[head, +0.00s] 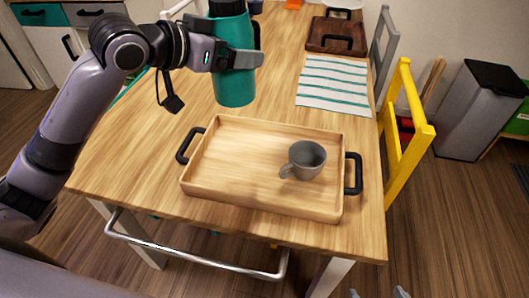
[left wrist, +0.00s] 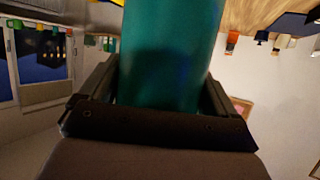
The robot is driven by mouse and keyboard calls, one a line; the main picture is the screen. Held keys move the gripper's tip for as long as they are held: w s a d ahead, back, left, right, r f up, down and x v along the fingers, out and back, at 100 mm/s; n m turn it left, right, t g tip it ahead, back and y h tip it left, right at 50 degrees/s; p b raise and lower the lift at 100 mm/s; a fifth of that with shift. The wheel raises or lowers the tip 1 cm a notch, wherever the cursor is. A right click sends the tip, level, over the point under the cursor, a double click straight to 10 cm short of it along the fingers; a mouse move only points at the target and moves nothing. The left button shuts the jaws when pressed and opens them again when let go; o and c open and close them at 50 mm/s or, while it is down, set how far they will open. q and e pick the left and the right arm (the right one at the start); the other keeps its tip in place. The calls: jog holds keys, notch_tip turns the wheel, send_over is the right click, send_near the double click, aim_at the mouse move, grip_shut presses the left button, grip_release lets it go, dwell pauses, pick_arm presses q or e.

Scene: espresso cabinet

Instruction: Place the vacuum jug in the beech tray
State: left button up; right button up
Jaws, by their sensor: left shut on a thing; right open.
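The teal vacuum jug (head: 234,88) with a black top is upright behind the beech tray. My left gripper (head: 246,60) is shut around its body; the jug also fills the middle of the left wrist view (left wrist: 170,50) between the two fingers. I cannot tell for sure whether its base is clear of the table. The beech tray (head: 225,190) lies on the table nearer to me, with black handles at both ends. A grey mug (head: 306,160) stands in its right half; its left half is empty. My right gripper (head: 378,293) is open and empty, with only its fingertips showing at the bottom edge.
The wooden table (head: 130,165) is clear to the left of the tray. A striped cloth (head: 335,85) and a dark brown tray (head: 336,36) lie farther back. A yellow chair (head: 405,130) stands at the right edge; a grey bin (head: 480,110) is beyond it.

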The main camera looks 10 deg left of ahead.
pick_arm(q)
notch_tip(320, 180, down, 19)
jog(key=b, duration=0.2)
jog(key=shift+b, duration=0.3)
jog(key=shift+f, duration=0.1)
jog(key=o, duration=1.3)
jog(key=shift+f, duration=0.2)
jog(key=shift+o, duration=0.2)
